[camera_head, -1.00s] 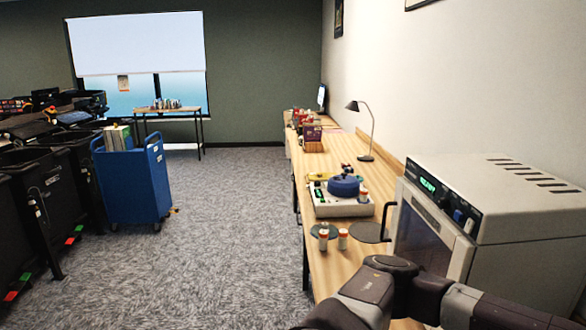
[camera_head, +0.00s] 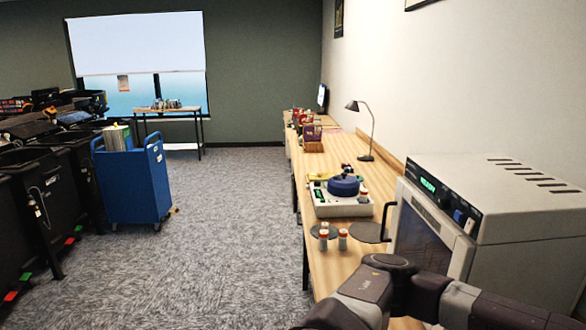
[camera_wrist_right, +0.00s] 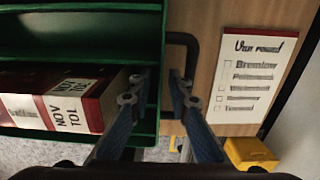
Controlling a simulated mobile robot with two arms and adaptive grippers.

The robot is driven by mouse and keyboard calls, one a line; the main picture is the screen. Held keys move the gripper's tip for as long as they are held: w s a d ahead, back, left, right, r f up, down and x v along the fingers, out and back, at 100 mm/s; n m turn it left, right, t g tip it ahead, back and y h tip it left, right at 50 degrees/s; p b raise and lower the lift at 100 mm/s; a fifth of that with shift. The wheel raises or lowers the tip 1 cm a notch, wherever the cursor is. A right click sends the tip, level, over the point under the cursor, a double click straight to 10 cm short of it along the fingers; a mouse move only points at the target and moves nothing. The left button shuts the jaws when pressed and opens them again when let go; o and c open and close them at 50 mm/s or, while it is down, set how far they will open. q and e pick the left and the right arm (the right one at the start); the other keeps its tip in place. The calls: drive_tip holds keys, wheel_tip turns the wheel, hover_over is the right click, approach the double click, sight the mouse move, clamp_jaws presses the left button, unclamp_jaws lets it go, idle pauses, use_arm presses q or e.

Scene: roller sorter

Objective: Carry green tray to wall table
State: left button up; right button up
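The green tray (camera_wrist_right: 80,22) fills the left of the right wrist view, with a red and white box or book (camera_wrist_right: 78,103) lying in it. My right gripper (camera_wrist_right: 160,85) is at the tray's right side wall, one finger on each side, fingers close together on it. A dark loop handle (camera_wrist_right: 183,38) shows beside that wall, partly behind a finger. The tray is out of the head view, where only my right arm shows at the bottom right. My left gripper is not in view. A small table (camera_head: 180,112) with several items stands by the window at the far wall.
A long wooden table (camera_head: 334,268) along the right wall carries a white oven-like device (camera_head: 500,210), a lamp (camera_head: 369,125) and bottles (camera_head: 342,239). A blue cart (camera_head: 133,185) and black bins (camera_head: 20,220) stand left. The grey carpet (camera_head: 220,220) between is clear.

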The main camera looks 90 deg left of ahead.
wheel_tip(320, 180, up, 13)
idle(1.8)
drive_tip(key=shift+d, duration=0.1)
drive_tip(key=d+r, duration=0.5)
drive_tip(key=d, duration=0.4)
idle(0.7)
drive_tip(key=shift+f, duration=0.1)
idle(0.5)
